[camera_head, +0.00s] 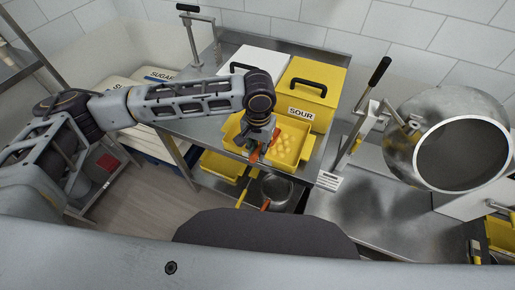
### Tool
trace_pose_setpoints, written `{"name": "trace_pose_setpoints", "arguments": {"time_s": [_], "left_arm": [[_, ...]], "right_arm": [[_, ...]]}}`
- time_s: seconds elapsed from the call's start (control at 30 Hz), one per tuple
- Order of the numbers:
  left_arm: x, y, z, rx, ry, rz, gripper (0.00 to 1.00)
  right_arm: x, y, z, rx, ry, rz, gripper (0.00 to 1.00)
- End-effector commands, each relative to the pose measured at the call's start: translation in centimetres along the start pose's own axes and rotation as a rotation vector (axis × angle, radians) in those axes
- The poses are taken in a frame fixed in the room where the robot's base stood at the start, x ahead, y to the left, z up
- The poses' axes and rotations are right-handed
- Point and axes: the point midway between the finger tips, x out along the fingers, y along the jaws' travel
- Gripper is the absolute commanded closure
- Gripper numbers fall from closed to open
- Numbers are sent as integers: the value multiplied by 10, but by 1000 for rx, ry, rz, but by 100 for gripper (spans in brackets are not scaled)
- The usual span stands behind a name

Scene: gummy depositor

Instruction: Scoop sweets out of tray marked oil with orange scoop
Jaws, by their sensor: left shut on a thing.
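A yellow tray (306,150) stands on the metal table, with pale yellow sweets (287,141) lying in it. No oil marking can be read on it from here. My left gripper (259,147) is over the left part of this tray, pointing down, and shut on the orange scoop (254,157). Only small orange parts of the scoop show; the gripper and wrist hide the rest. I cannot tell whether the scoop touches the sweets or holds any. My right gripper is out of view.
A yellow bin marked SOUR (314,90) and a white bin (254,60) stand behind the tray. A lower shelf holds a yellow container (222,166) and a metal pot (277,187). A large metal drum (425,115) is at right.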

Motion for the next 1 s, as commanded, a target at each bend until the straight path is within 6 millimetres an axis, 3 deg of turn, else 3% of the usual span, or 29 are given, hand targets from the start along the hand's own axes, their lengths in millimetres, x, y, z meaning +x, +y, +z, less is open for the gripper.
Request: {"name": "trace_pose_setpoints", "arguments": {"time_s": [1.0], "left_arm": [[0,0,-25,-2,0,1,100]], "right_arm": [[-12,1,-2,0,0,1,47]]}}
